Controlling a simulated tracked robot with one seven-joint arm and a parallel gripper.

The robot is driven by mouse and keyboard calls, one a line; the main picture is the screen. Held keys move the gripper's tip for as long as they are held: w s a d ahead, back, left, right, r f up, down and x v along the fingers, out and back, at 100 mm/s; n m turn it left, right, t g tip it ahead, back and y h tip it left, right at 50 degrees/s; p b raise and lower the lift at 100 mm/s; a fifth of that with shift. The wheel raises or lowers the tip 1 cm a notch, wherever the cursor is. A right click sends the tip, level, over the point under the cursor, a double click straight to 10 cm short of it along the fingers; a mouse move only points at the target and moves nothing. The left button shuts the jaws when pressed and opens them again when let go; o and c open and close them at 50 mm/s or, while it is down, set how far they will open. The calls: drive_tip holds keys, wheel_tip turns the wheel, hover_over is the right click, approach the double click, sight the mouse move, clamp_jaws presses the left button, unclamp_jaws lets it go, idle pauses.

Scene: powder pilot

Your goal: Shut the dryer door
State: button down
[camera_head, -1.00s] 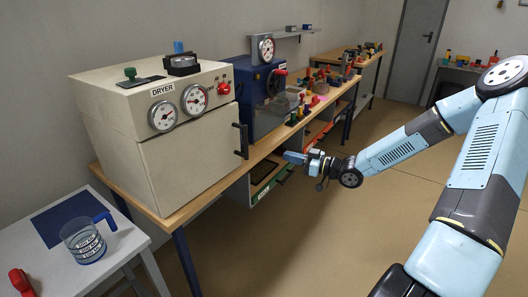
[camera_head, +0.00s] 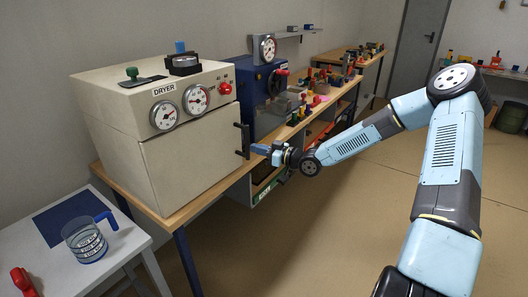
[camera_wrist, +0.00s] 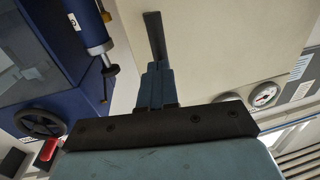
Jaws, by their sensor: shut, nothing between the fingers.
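The dryer (camera_head: 115,120) is a cream box on the wooden bench. Its plain front door (camera_head: 190,155) sits close to the body; I cannot tell whether it is fully flush. A black upright handle (camera_head: 243,140) is at the door's right edge. My gripper (camera_head: 259,149) is shut and empty, its blue fingertips just right of the handle. In the wrist view the shut fingers (camera_wrist: 158,72) point at the handle (camera_wrist: 154,36) with the door face (camera_wrist: 215,45) behind. The fingertips look very near the handle; contact is unclear.
A blue machine (camera_head: 258,95) stands right of the dryer. The wooden bench (camera_head: 190,205) runs under both. A white table (camera_head: 120,250) with a clear jug (camera_head: 84,240) is at lower left. Open floor (camera_head: 300,250) lies in front.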

drive_tip(key=shift+w+a, duration=0.1)
idle(0.3)
drive_tip(key=shift+w+a, duration=0.5)
drive_tip(key=shift+w, duration=0.1)
drive_tip(key=v, duration=1.4)
drive_tip(key=shift+w+d, duration=0.25)
drive_tip(key=shift+w, duration=0.1)
drive_tip(key=shift+f, duration=0.1)
